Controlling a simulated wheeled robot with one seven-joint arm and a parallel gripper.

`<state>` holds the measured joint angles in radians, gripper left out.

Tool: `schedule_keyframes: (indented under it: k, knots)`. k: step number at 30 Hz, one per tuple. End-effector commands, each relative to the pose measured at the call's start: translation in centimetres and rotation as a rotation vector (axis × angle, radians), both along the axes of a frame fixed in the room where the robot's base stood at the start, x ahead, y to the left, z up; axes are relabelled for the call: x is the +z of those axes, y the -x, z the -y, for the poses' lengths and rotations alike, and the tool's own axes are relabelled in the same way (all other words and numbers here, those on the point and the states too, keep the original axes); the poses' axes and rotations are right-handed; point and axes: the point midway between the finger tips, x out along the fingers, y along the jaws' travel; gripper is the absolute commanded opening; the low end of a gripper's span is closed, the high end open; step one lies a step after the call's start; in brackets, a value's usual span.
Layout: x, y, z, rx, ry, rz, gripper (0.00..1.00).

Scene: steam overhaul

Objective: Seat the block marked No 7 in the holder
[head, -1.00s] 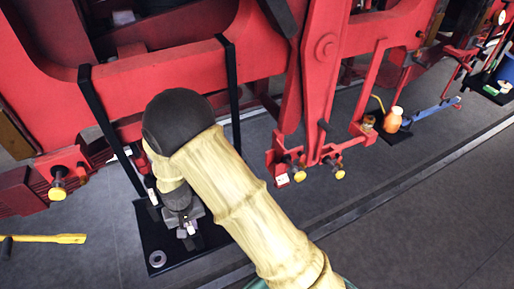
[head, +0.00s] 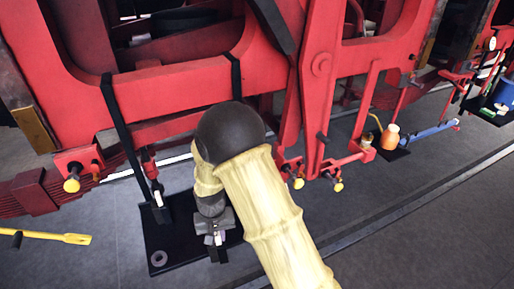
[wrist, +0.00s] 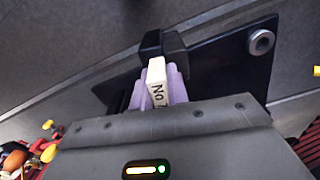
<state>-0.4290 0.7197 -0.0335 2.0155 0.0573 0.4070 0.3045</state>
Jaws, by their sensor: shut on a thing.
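In the head view my gripper (head: 216,242) points down over the right part of a black mat or tray (head: 172,238), and only a small pale bit of the block shows.
A metal ring (head: 158,258) lies on the mat's front left corner. A yellow-handled tool (head: 60,237) lies on the floor at left. The red engine frame (head: 180,90) stands close behind. An orange bottle (head: 390,137) stands further right. Grey floor in front is clear.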

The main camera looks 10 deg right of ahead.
Motion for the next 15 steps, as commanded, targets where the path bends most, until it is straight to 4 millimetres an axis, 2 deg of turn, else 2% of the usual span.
schedule_keyframes:
  k: [8, 11, 15]
  knots:
    - [0.2, -1.9, 5.2, -0.109, -0.001, 0.003, 0.00]
    - [0.3, -2.5, 7.8, -0.162, -0.001, 0.004, 0.00]
    - [0.5, -3.1, 12.6, -0.257, 0.000, 0.004, 0.00]
